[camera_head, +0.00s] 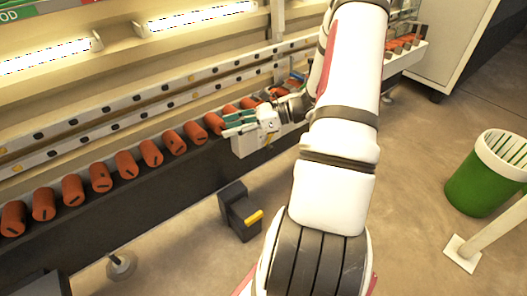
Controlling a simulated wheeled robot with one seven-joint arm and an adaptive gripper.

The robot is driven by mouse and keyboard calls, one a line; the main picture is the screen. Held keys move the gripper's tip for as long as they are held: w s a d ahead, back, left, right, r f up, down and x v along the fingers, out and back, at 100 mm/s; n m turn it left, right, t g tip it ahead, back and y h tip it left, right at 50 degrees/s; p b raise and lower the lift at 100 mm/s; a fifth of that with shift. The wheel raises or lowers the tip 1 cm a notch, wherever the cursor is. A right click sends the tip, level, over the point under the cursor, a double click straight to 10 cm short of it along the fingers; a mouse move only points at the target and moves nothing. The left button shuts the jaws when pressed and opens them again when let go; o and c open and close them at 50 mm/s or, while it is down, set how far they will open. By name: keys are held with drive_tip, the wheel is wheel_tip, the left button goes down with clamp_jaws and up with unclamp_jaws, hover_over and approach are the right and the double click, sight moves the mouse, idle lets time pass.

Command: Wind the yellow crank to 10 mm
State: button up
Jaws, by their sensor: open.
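My gripper (236,122) is at the machine's front edge, with its two teal-tipped fingers apart and pointing left. It is close to the row of orange rollers; I cannot tell whether it touches anything. I cannot make out a yellow crank for certain. A yellow bar (254,217) sticks out of a dark block (238,205) low in front of the machine, below and apart from my gripper. I cannot tell whether it is the crank or a pedal. No millimetre scale or reading is legible. My arm hides part of the machine to the right of the gripper.
Several orange rollers (125,165) line the machine's front below pale rails (110,105). A small white box (248,143) sits just below my gripper. A green bin (484,175) with a white rim stands at the right, near a pale post (492,232). Floor between is clear.

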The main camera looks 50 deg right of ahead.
drive_tip(key=s+d+f+m+t+h+b, duration=0.35)
drive_tip(key=d+f+m+t+h, duration=0.2)
drive_tip(key=d+f+m, duration=0.65)
drive_tip(key=m+h+b, duration=0.4)
drive_tip(key=m+h, duration=0.3)
drive_tip(key=h, duration=0.2)
approach(273, 150)
drive_tip(key=shift+t, duration=0.35)
drive_tip(key=b+x, duration=0.1)
drive_tip(key=x, duration=0.5)
drive_tip(key=b+x, duration=0.2)
drive_tip(key=x, duration=0.3)
drive_tip(key=shift+w+d+f, duration=0.1)
drive_tip(key=shift+w+f, duration=0.15)
drive_tip(key=shift+w, duration=0.1)
drive_tip(key=shift+c, duration=0.2)
clamp_jaws()
